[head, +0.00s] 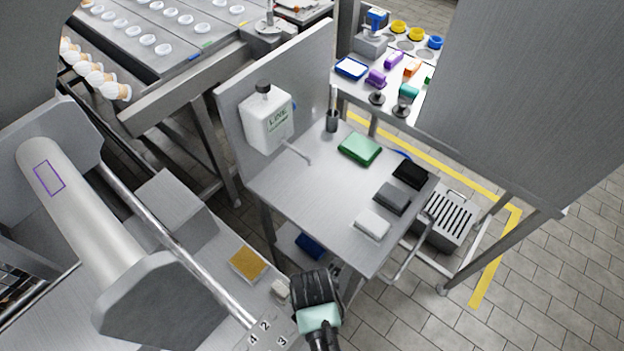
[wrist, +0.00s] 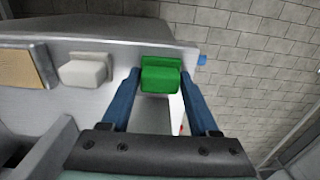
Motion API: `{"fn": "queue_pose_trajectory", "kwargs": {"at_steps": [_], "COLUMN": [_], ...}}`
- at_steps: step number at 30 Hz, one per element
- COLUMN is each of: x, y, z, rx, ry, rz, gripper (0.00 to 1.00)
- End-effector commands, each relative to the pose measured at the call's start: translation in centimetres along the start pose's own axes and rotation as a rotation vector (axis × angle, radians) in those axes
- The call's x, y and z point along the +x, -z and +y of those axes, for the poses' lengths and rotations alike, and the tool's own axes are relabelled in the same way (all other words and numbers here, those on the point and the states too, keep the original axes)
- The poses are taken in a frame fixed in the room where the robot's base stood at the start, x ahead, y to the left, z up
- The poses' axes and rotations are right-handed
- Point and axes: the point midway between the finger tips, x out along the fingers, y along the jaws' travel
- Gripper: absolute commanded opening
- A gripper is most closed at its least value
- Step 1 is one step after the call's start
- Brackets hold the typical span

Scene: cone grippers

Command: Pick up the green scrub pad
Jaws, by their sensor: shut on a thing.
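The green scrub pad (wrist: 161,76) is a small bright green block between the two blue fingers of my gripper (wrist: 161,82) in the wrist view. The fingers touch its left and right sides, so my gripper is shut on it. I cannot tell whether the pad rests on the grey surface or is just clear of it. In the head view, my gripper (head: 316,288) is at the lower middle, over the front edge of the metal counter, and hides its fingertips and the pad.
A white block (head: 281,291) and a tan sponge (head: 249,264) lie left of my gripper. Tiled floor lies open at right.

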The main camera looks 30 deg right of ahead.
Motion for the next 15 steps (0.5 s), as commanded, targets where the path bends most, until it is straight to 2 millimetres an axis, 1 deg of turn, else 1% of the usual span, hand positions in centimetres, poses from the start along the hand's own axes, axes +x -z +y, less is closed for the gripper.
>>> {"fn": "queue_pose_trajectory", "kwargs": {"at_steps": [2, 5, 8, 15], "x": [-0.2, -1.0, -2.6, -7.4], "y": [0.0, -0.1, -0.1, -0.1], "z": [0.0, 0.1, 0.1, 0.1], "rx": [0.000, 0.000, 0.000, 0.000], "ry": [-0.001, -0.002, -0.003, -0.004], "rz": [-0.001, -0.002, -0.003, -0.003], "gripper": [0.08, 0.08, 0.08, 0.08]}}
